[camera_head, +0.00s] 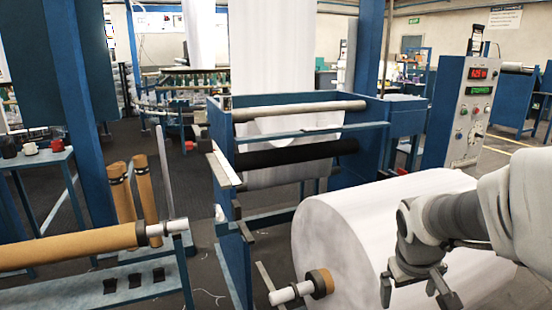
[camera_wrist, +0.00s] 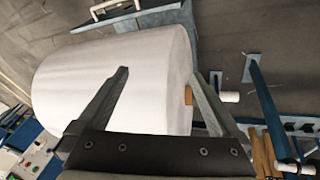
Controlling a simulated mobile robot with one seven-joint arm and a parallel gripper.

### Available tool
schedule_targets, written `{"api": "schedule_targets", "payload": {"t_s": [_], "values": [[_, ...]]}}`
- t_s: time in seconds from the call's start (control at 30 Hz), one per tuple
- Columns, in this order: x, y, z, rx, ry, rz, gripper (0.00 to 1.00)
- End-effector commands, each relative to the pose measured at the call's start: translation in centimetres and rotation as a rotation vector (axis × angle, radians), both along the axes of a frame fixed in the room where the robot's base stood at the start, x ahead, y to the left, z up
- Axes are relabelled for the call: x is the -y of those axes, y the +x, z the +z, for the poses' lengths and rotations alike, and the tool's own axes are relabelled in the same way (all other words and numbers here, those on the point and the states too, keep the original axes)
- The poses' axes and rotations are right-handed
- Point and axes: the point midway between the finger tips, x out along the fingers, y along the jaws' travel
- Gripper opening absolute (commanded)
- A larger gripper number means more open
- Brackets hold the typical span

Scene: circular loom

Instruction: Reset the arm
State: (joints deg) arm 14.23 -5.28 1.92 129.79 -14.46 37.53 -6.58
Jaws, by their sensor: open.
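My gripper (camera_head: 415,289) is in the lower right of the head view, in front of the large white roll. In the wrist view its two fingers (camera_wrist: 160,88) are spread apart with nothing between them. The white roll (camera_head: 345,225) lies on its side at the winder, with a brown core and a pale shaft end (camera_head: 292,292) sticking out at its near end. The roll also fills the middle of the wrist view (camera_wrist: 125,62) behind the fingers. My arm hides part of the roll's right side.
The blue winder frame (camera_head: 228,150) stands behind the roll. A control panel (camera_head: 470,115) with red and green displays is at the right. At the left, a brown tube (camera_head: 70,247) lies over a blue rack, and two brown tubes (camera_head: 146,190) stand upright. Dark floor shows between them.

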Motion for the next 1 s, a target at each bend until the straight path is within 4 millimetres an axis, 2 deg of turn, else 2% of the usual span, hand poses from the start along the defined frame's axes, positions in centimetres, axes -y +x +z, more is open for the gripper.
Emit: {"api": "schedule_targets", "payload": {"t_s": [0.03,0.1,0.3,0.67,0.73,1.0], "values": [[-1.1,-0.9,1.3,0.026,0.009,-0.001,1.0],[-2.6,-2.2,2.6,0.053,0.029,-0.009,1.0],[-6.3,-6.3,5.5,0.125,0.102,-0.024,1.0],[-11.3,-12.9,7.5,0.216,0.243,-0.014,1.0],[-11.4,-13.1,9.6,0.215,0.25,-0.015,1.0],[-11.3,-13.0,15.8,0.213,0.247,-0.016,1.0]]}}
